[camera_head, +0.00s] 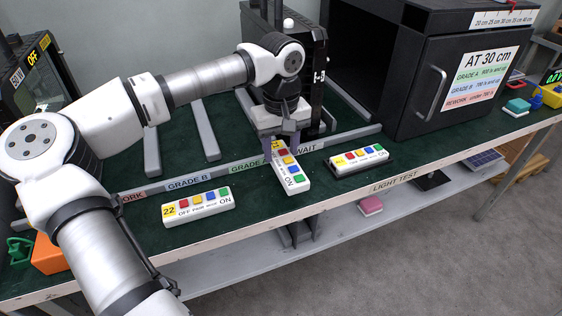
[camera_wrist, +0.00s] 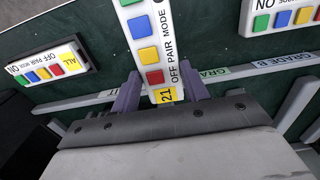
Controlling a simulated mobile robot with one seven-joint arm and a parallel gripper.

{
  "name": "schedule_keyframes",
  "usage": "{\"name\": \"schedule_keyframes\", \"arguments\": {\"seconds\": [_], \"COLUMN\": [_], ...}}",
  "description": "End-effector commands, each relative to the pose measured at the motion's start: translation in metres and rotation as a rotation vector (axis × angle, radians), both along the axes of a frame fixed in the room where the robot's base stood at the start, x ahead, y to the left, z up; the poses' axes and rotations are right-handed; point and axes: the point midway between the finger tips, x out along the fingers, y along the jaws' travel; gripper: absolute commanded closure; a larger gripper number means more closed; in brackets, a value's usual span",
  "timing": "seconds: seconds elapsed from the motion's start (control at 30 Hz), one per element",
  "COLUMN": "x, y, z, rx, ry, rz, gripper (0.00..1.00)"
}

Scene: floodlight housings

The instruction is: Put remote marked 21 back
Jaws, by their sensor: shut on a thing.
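The remote marked 22 (camera_head: 198,206) lies on the bench to the left. The ALL remote (camera_head: 359,159) sits in a black holder on the right.
A grey rail with grade labels (camera_head: 190,181) crosses the bench, with grey dividers behind it. A black housing marked I-3 (camera_head: 318,85) stands behind my gripper. A black test box (camera_head: 410,110) with a handle stands at right. Bare green bench (camera_head: 262,212) lies in front.

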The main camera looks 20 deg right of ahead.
Motion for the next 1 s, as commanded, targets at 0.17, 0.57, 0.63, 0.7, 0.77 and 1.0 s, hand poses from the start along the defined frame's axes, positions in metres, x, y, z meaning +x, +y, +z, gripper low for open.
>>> {"name": "schedule_keyframes", "arguments": {"seconds": [0.17,0.57,0.63,0.7,0.77,1.0], "x": [-0.001,0.000,0.000,0.000,0.000,0.000], "y": [0.000,0.000,0.000,0.000,0.000,0.000], "z": [-0.015,-0.044,-0.045,-0.048,-0.047,-0.047], "rx": [0.002,0.000,0.000,0.000,0.001,0.001], "ry": [0.002,0.000,0.000,0.000,0.000,0.000], "rz": [-0.001,-0.001,-0.001,-0.001,-0.001,-0.001], "gripper": [0.84,0.84,0.84,0.84,0.51,0.33]}}
